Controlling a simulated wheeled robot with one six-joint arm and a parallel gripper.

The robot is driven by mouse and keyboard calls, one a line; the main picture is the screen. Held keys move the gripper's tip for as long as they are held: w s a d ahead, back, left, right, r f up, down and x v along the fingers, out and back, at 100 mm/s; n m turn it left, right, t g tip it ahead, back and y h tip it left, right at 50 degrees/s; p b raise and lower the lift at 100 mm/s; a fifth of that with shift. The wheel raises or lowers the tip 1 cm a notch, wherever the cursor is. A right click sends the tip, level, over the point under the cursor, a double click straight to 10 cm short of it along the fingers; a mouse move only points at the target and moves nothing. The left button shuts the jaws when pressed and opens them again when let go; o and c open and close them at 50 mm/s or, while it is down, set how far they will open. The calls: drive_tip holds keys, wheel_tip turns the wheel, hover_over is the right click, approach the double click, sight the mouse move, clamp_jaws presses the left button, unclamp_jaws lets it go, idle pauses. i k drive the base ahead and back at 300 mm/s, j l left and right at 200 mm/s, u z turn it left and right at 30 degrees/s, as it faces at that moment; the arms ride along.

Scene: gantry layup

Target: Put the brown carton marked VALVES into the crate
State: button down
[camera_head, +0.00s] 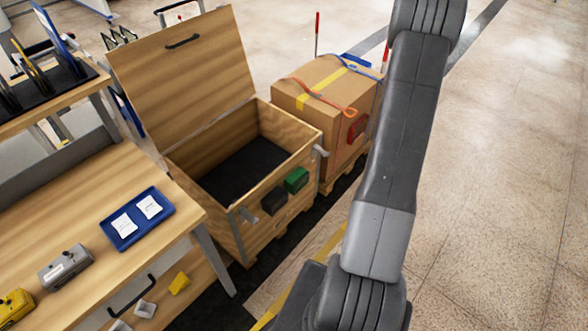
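The crate (282,126) is a wooden box standing in the middle of the view. Its lid (185,80) is hinged up, so the top is open. Its dark floor (245,168) shows, and I see nothing lying inside. A brown carton (318,85) stands behind the crate on the right, with yellow tape and orange and blue straps. I see no VALVES marking on it, so I cannot tell whether it is the task's carton. My arm crosses the right half of the view and covers part of the floor. My gripper is out of view.
A wooden bench (75,205) on the left bears a blue tray (125,238) with white cards, a grey device (66,267) and a yellow device (16,306). A red-tipped post (317,30) stands behind the carton. The floor (500,190) at right is clear.

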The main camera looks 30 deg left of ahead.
sight(252, 186)
drive_tip(key=i+l+u, duration=0.1)
drive_tip(key=i, duration=0.35)
drive_tip(key=i+l+u, duration=0.1)
drive_tip(key=i, duration=0.4)
drive_tip(key=i+u, duration=0.1)
drive_tip(key=u, duration=0.3)
drive_tip(key=i+u, duration=0.15)
drive_tip(key=u, duration=0.2)
drive_tip(key=i+u, duration=0.1)
drive_tip(key=u, duration=0.3)
drive_tip(key=i+l+u, duration=0.1)
drive_tip(key=u, duration=0.25)
drive_tip(key=i+u, duration=0.2)
drive_tip(key=u, duration=0.2)
drive_tip(key=i+u, duration=0.15)
drive_tip(key=u, duration=0.25)
drive_tip(key=i+l+u, duration=0.1)
drive_tip(key=u, duration=0.25)
drive_tip(key=i+l, duration=0.05)
